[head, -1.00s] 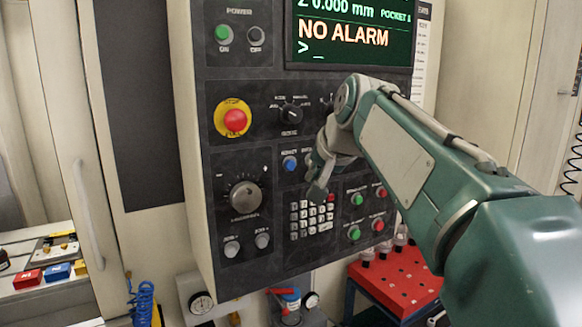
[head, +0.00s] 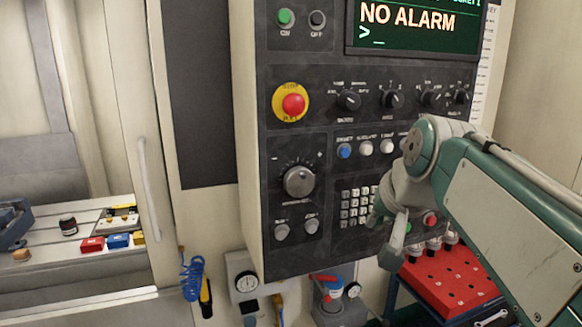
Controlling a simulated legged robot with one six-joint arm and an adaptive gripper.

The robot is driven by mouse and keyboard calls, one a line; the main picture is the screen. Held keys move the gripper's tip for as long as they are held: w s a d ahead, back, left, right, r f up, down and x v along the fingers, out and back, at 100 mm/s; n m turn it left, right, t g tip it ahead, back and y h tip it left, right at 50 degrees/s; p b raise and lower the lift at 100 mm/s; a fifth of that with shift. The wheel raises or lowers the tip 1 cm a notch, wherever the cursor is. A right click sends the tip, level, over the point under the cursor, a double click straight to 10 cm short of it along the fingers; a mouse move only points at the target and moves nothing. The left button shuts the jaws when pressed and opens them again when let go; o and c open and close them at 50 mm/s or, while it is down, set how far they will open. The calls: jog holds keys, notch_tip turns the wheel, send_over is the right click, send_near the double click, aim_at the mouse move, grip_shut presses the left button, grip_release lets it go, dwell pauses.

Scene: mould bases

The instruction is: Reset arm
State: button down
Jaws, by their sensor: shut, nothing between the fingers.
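My gripper (head: 396,232) is at the end of my green and grey arm, right of centre in the head view. It hangs in front of the lower right part of the control panel (head: 262,205). It is shut and holds nothing. It partly covers the keypad (head: 357,207) and hides most of the buttons to its right. I cannot tell the exact gap between the gripper and the panel.
The panel has a red emergency stop (head: 293,104), a large dial (head: 299,181) and a screen (head: 410,25) reading "NO ALARM". A red tool rack (head: 450,280) stands below right. At left, a machine table (head: 60,262) holds red, blue and yellow blocks. A blue coiled hose (head: 193,275) hangs below.

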jog(key=s+f+n+g+h, duration=0.1)
jog(key=s+f+n+g, duration=0.1)
jog(key=s+f, duration=1.5)
jog(key=shift+s+f+n, duration=0.15)
jog(key=shift+f+n, duration=0.55)
jog(key=shift+f, duration=0.05)
